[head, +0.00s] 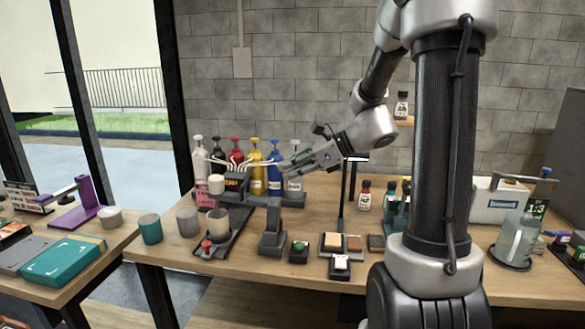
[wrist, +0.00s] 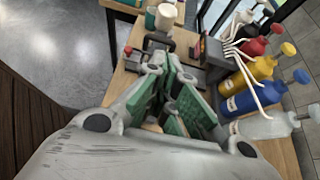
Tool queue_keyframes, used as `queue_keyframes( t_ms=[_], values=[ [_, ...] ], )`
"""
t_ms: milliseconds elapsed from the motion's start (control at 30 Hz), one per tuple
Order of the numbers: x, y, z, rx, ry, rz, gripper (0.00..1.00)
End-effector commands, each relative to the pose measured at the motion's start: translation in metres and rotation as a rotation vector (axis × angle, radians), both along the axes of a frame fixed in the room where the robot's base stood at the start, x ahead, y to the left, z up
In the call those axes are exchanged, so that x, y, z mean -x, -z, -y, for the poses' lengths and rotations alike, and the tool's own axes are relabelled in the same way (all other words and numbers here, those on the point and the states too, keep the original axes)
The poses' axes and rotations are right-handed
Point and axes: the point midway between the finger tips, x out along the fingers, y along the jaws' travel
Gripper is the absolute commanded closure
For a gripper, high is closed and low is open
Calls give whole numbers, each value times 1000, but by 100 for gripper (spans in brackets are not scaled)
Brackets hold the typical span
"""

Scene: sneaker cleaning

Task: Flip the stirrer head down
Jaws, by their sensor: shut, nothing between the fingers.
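The stirrer stands on the wooden table, left of centre in the head view. A beige cup (head: 217,224) stands below the head on the dark base, with a red button (head: 206,246) in front. My gripper (head: 285,167) is shut and empty, above and behind the post, apart from the arm as far as I can tell. In the wrist view my gripper (wrist: 172,72) points toward the stirrer's cream part (wrist: 165,17); its fingers hide some of the stirrer.
Several pump bottles, including a yellow one (head: 256,165) and a blue one (head: 275,172), stand close behind the stirrer, near my gripper. A grey cup (head: 187,221) and a teal cup (head: 150,229) are to the left. A green-button box (head: 299,251) sits right of the post.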

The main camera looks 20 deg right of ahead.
Motion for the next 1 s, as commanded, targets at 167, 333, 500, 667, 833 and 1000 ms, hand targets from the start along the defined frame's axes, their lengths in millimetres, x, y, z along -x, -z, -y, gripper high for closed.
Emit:
queue_keyframes(
  t_ms=[167,333,500,667,833,1000],
  values=[
    [-18,21,-31,0,-5,-3,100],
    [-33,36,-54,1,-4,-2,100],
    [-43,45,-68,3,-3,0,100],
    [-46,48,-73,2,-2,1,100],
    [-47,48,-73,2,-2,1,100],
    [-47,49,-74,2,-3,0,100]
  ],
)
